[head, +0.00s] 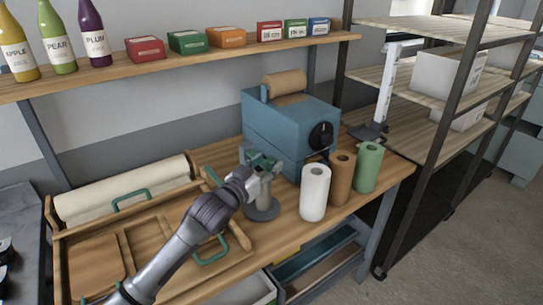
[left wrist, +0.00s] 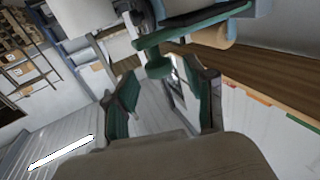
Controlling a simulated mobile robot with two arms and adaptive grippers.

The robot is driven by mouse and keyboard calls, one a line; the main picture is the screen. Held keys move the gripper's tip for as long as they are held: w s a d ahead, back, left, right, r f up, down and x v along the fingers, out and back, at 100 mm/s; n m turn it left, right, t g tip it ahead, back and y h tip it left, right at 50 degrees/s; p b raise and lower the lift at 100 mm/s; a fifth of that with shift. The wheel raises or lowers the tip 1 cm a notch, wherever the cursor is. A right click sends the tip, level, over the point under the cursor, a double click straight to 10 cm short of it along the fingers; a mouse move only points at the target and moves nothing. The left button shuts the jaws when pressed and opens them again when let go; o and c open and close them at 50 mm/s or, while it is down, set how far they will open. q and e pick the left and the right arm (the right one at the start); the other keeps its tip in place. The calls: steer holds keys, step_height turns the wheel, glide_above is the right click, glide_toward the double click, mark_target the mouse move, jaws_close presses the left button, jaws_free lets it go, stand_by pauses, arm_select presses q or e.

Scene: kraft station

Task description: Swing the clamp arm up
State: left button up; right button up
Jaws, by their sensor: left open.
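The clamp has a grey post on a round grey base (head: 262,210), standing on the bench in front of the blue machine. A green arm (left wrist: 195,25) with a green knob (left wrist: 158,66) under its end shows in the left wrist view; it looks like the clamp arm. My left gripper (head: 265,163) is at the top of the post in the head view and hides much of the clamp there. In the left wrist view its two green-padded fingers (left wrist: 163,100) are spread apart, with the knob just beyond and between them. I cannot tell whether they touch it. My right gripper is not in view.
The blue machine (head: 285,125) with a black dial stands close behind the clamp. White (head: 314,195), brown (head: 341,180) and green (head: 368,168) rolls stand to its right. A wooden tray (head: 150,225) with green handles lies left. A shelf (head: 200,58) holds bottles and boxes.

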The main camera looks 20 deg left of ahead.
arm_select(q)
steer(key=shift+x, duration=1.3)
steer(key=shift+c, duration=0.4)
jaws_close()
